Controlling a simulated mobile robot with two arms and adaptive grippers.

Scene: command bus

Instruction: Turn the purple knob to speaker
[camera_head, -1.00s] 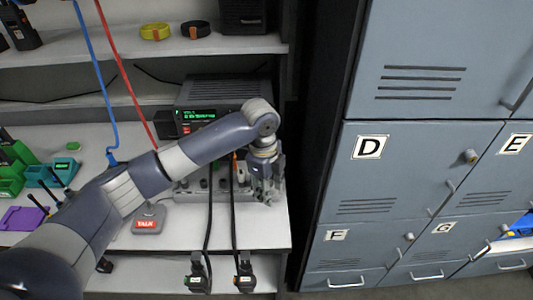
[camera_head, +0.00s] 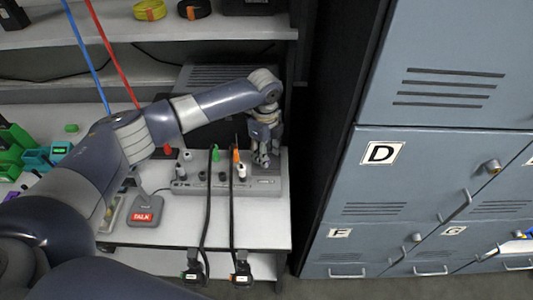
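My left arm reaches in from the left, and my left gripper (camera_head: 263,157) points down at the right end of a grey panel box (camera_head: 208,187) on the desk. Its fingertips are at or just above the panel; I cannot tell whether they touch anything or how far apart they are. No purple knob can be made out; the right end of the panel is partly covered by the gripper. White, orange-topped and green-topped plugs or knobs stand on the panel left of the gripper. My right gripper is not in view.
Two black cables (camera_head: 208,215) hang from the panel over the desk's front edge. A TALK pedal (camera_head: 144,210) lies to the left. A dark radio unit (camera_head: 208,77) is behind my arm. Grey lockers (camera_head: 430,150) stand at the right. A shelf (camera_head: 110,30) runs above.

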